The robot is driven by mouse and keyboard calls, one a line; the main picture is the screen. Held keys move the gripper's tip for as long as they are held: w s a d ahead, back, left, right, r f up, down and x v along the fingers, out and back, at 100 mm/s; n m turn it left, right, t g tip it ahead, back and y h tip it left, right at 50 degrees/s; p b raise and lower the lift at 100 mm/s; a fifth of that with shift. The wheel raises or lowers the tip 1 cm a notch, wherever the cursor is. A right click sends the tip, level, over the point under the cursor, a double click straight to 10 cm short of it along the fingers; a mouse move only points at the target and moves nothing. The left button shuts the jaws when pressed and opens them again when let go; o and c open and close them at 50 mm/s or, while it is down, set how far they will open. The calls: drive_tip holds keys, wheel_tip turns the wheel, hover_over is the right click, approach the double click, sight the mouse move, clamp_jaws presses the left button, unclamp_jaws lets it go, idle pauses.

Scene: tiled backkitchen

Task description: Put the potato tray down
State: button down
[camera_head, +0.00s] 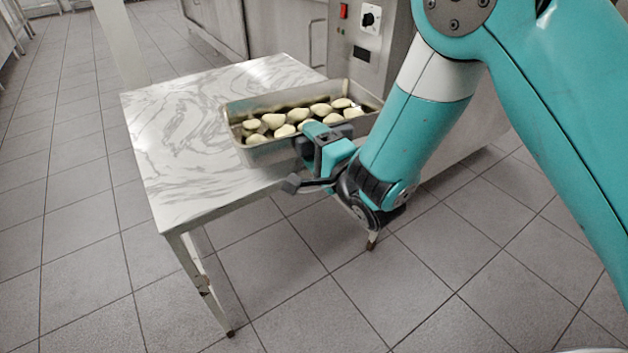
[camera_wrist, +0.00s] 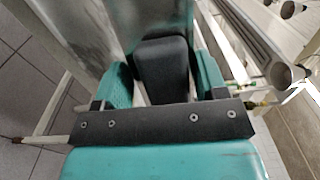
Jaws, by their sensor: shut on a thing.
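The potato tray (camera_head: 243,106) is a grey metal tray holding several pale potatoes (camera_head: 272,121). In the head view it is at the right part of a white marbled table (camera_head: 180,135), and it looks level. Whether its underside touches the table top cannot be told. My gripper (camera_head: 317,137) is shut on the tray's near side wall. In the wrist view my gripper (camera_wrist: 165,65) shows up close against a grey metal surface, and the fingertips' contact is partly hidden.
A steel appliance (camera_head: 368,45) with a red switch and black knob stands just behind the table. The table's left part is bare. The tiled floor (camera_head: 85,250) is clear at the front and left. Metal tubes (camera_wrist: 250,40) show at the right in the wrist view.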

drive_tip(key=shift+f+b, duration=0.9)
drive_tip(key=shift+f, duration=1.6)
drive_tip(key=shift+f, duration=0.1)
drive_tip(key=shift+f, duration=0.15)
drive_tip(key=shift+c, duration=0.8)
unclamp_jaws()
drive_tip(key=p+v, duration=0.1)
drive_tip(key=v, duration=1.1)
